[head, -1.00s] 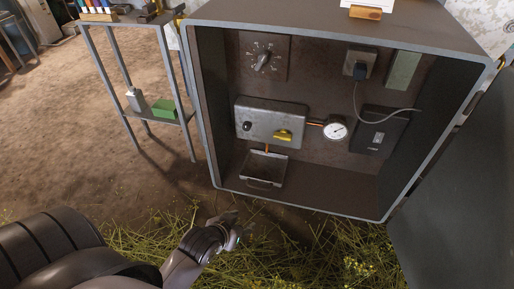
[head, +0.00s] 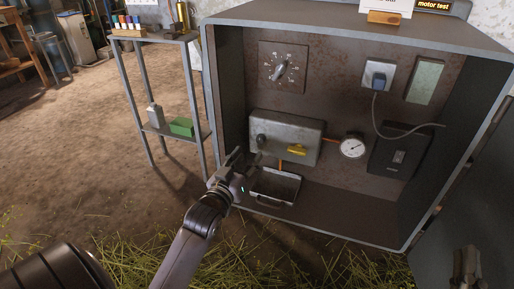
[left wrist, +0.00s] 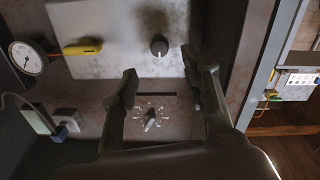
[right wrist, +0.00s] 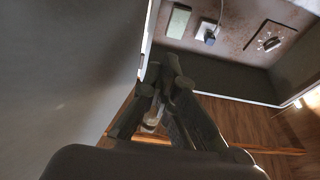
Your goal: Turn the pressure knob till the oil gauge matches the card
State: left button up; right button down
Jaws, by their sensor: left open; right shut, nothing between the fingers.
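A round dark knob (head: 261,141) sits on the left of a grey metal box (head: 287,129) inside the open cabinet. It also shows in the left wrist view (left wrist: 159,46). A yellow handle (head: 296,151) is to its right. The white round gauge (head: 352,147) joins the box by an orange pipe; its reading is too small to tell. A white card (head: 388,5) in a wooden holder is cut off at the top. My left gripper (head: 246,160) is open and empty, just below and left of the dark knob. My right gripper (head: 467,262) is shut and empty at lower right.
A pointer dial (head: 278,70) is above the box. A socket with a plug (head: 378,76) and a switch box (head: 400,150) are at right. A handled tray (head: 275,187) lies below the box. The open door (head: 470,210) and cabinet walls bound the space. A shelf rack (head: 150,130) stands left.

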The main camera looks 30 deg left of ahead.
aim_at(259, 141)
pick_arm(q)
jog(key=w, duration=0.2)
jog(key=w+b, duration=0.1)
jog(key=w, duration=0.1)
jog(key=w+a, duration=0.1)
jog(key=w, duration=0.1)
jog(key=shift+w+f, duration=0.1)
jog(key=shift+w, duration=0.1)
jog(key=shift+w+a, duration=0.15)
jog(key=shift+w, duration=0.25)
pick_arm(e)
jog(key=s+r+t+y, duration=0.2)
jog(key=s+r+t, duration=0.2)
jog(key=r, duration=0.3)
jog(key=shift+s+t, duration=0.2)
jog(key=shift+t, duration=0.3)
pick_arm(q)
jog(key=shift+c, duration=0.4)
pick_arm(e)
jog(key=shift+d, duration=0.1)
pick_arm(q)
grip_shut()
